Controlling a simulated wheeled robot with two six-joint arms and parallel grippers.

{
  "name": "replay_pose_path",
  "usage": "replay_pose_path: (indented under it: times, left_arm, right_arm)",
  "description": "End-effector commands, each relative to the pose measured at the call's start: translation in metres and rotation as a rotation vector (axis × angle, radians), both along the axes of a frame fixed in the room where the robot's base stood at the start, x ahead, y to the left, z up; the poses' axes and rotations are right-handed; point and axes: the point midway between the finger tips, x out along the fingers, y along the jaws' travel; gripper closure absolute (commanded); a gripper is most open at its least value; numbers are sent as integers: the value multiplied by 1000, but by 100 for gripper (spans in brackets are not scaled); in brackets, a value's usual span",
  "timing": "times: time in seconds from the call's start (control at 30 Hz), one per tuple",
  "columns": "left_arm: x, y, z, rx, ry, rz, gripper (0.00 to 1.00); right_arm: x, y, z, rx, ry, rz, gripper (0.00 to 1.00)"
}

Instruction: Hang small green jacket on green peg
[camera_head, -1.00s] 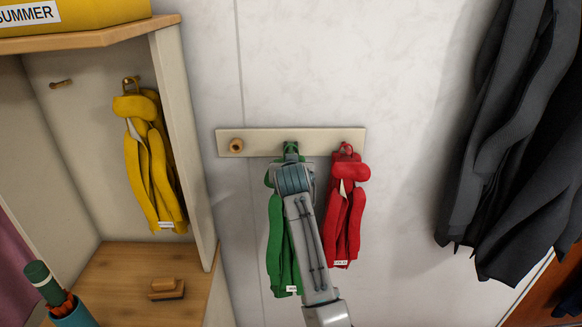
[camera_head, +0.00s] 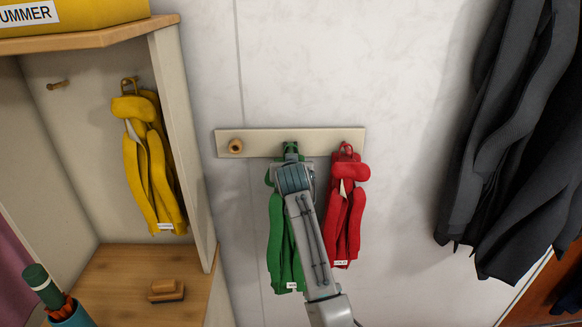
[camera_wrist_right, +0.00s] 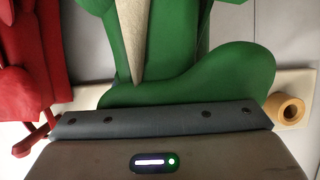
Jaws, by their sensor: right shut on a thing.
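The small green jacket (camera_head: 280,245) hangs down in front of the pale peg board, at its middle. My right gripper (camera_head: 291,158) is shut on the top of this jacket, and my arm covers part of it. In the right wrist view the jacket (camera_wrist_right: 190,75) fills the space just beyond the gripper body; the fingertips are hidden. A small green part shows above the gripper at the board; I cannot tell whether it is the green peg or the jacket's loop. The rest of that peg is hidden. My left gripper is not in view.
A red jacket (camera_head: 343,215) hangs close on the right of the board (camera_head: 265,138). A bare wooden peg (camera_head: 235,146) is on the left. A yellow jacket (camera_head: 150,170) hangs in the cubby. Large dark coats (camera_head: 510,150) hang at the right.

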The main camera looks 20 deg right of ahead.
Motion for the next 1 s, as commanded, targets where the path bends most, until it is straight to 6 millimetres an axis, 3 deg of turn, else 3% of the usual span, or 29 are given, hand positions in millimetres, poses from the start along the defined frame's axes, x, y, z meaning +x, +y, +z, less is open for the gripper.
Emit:
replay_pose_path:
  times: [0.13, 0.17, 0.27, 0.67, 1.0]
  left_arm:
    - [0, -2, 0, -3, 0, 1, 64]
    - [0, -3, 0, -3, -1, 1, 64]
    - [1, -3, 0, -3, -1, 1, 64]
    - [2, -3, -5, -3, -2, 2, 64]
    - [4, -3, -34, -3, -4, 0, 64]
  right_arm:
    - [0, 0, -3, -1, 5, 0, 85]
    - [0, 0, -3, -1, 5, 0, 45]
    - [0, 0, -3, -1, 5, 0, 26]
    - [-6, 2, -3, 0, 7, 1, 26]
    - [-59, 17, 21, 3, -4, 2, 26]
